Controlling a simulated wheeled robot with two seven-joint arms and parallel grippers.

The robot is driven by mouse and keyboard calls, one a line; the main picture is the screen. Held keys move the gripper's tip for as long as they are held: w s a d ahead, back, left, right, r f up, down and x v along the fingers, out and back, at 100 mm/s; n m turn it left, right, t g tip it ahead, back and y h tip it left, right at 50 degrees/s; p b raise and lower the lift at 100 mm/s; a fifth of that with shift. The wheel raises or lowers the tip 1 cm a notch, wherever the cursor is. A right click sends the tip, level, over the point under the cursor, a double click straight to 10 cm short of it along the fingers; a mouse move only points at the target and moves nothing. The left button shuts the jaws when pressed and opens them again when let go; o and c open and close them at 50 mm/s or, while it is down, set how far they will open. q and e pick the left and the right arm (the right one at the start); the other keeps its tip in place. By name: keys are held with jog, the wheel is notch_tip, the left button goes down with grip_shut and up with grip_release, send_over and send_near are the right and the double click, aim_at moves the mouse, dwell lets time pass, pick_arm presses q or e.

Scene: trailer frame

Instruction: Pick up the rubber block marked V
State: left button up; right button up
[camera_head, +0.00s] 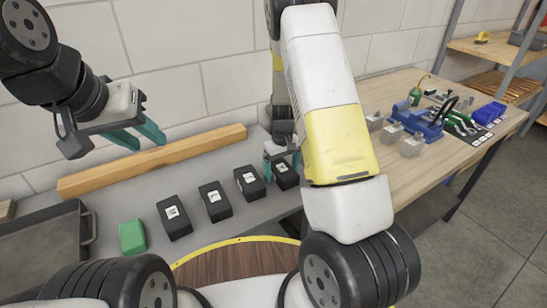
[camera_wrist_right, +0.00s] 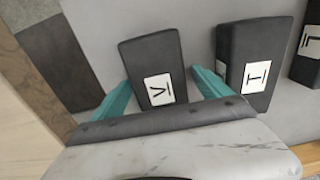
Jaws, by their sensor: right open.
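The black rubber block marked V (camera_wrist_right: 150,55) lies on the grey tabletop, its white label showing in the right wrist view. It is the rightmost block of the row in the head view (camera_head: 287,180). My right gripper (camera_wrist_right: 162,88) is open, with one teal finger on each side of the V block. Whether the fingers touch it, I cannot tell. The right finger is in the gap beside the block marked I (camera_wrist_right: 252,50). In the head view my right gripper (camera_head: 283,157) is partly hidden by my arm. My left gripper (camera_head: 150,140) is open and empty, above the table at left.
More black labelled blocks (camera_head: 174,218) stand in a row to the left. A green block (camera_head: 132,237), a dark tray (camera_head: 82,222) and a wooden beam (camera_head: 150,160) are on the grey table. A wooden bench (camera_head: 392,88) with tools stands at right.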

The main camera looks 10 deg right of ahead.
jog(key=shift+c, duration=0.2)
grip_shut()
